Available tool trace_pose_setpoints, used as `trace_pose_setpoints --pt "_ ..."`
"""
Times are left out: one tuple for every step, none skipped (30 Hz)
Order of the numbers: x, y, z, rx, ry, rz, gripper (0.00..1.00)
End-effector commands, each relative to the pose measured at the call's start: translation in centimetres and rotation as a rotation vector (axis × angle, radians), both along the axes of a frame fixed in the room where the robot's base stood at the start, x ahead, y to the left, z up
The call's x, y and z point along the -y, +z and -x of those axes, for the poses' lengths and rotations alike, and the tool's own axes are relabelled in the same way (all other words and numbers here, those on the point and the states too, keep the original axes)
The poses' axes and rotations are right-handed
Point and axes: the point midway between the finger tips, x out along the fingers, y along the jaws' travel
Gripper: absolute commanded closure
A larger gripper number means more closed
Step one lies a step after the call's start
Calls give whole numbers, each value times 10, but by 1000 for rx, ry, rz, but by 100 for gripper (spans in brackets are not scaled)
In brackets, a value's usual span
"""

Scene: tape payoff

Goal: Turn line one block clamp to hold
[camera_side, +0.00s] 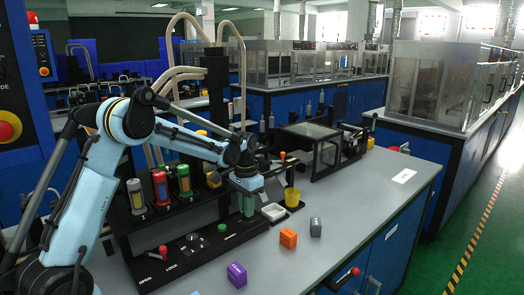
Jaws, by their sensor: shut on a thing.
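My gripper (249,190) is at the right end of the black payoff stand (120,237), pointing down. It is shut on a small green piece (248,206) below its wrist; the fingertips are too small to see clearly. The stand's low front panel carries the words OPEN and LOCK at its left end. A red knob (163,251), a dark knob (193,240) and a green knob (222,228) stand on it in a row, apart from my gripper. I cannot tell which part is the line one block clamp.
A white tray (273,212) and yellow cup (292,197) are right of my gripper. Purple (237,275), orange (288,238) and grey (315,227) blocks lie in front. The bench's right side is mostly clear.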

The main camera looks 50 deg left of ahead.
Motion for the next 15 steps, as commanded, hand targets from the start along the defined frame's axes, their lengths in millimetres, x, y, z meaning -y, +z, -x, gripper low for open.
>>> trace_pose_setpoints --pt "0 0 0 0 5 1 100" --pt "0 0 0 0 10 1 100" --pt "0 0 0 0 19 1 100" --pt "0 0 0 0 26 1 100" --pt "0 0 0 0 35 1 100" --pt "0 0 0 -1 51 1 100" --pt "0 0 0 -1 64 1 100" --pt "0 0 0 -1 80 1 100" --pt "0 0 0 -1 103 0 100" --pt "0 0 0 -1 123 0 100" --pt "0 0 0 -1 143 0 100" --pt "0 0 0 -1 173 0 100" --pt "0 0 0 -1 197 0 100" --pt "0 0 0 -1 223 0 100" --pt "0 0 0 -1 258 0 100"
